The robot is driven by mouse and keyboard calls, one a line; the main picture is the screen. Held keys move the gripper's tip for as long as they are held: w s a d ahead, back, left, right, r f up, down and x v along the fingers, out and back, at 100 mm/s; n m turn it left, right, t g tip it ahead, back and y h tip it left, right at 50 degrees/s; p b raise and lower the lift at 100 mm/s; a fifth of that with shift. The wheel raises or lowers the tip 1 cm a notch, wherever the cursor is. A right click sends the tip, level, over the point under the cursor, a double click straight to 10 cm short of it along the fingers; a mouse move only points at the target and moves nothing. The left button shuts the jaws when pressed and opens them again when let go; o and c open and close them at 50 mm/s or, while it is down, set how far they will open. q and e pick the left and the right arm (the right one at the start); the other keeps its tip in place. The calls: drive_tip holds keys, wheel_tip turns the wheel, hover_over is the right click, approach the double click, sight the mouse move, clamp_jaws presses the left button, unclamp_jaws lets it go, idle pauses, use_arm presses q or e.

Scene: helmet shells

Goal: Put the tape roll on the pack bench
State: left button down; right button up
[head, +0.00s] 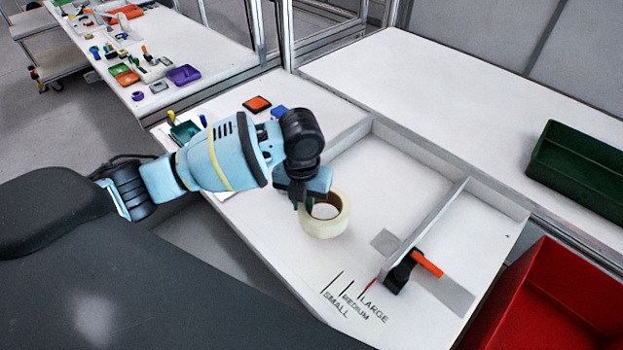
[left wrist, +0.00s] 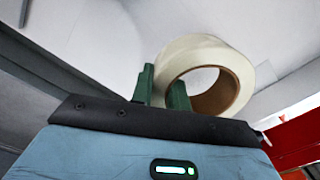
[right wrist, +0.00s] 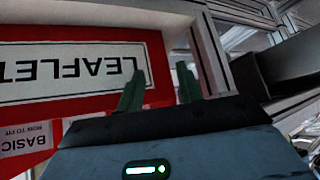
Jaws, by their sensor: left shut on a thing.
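The cream tape roll (head: 326,229) has a brown core and sits at the white bench marked SMALL, MEDIUM and LARGE (head: 400,165). My left gripper (head: 309,203) is shut on the roll's wall from the far left side. In the left wrist view the roll (left wrist: 186,55) shows at the fingers (left wrist: 163,83), its open core facing the camera. Whether the roll touches the bench top or hangs just above it I cannot tell. My right gripper (right wrist: 160,80) is open, its fingers apart with nothing between them, in front of a red LEAFLET panel (right wrist: 75,65).
A low divider (head: 425,222) and a black tool with an orange handle (head: 425,263) are on the bench to the right. A red bin (head: 545,290) stands at the bench's right end. A green bin (head: 580,160) sits on the rear bench. A side table (head: 190,45) holds several small parts.

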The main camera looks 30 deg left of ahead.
use_arm(q)
drive_tip(key=w+a, duration=0.1)
drive_tip(key=w, duration=0.2)
drive_tip(key=w+a, duration=0.1)
drive_tip(key=w, duration=0.2)
drive_tip(key=w+a+b, duration=0.1)
drive_tip(key=w, duration=0.2)
drive_tip(key=shift+f, duration=2.15)
drive_tip(key=shift+f, duration=0.25)
drive_tip(key=c, duration=1.4)
unclamp_jaws()
drive_tip(key=shift+o, duration=0.2)
wheel_tip(320, 180, up, 12)
drive_tip(key=shift+r+p, duration=0.25)
drive_tip(key=shift+p, duration=0.15)
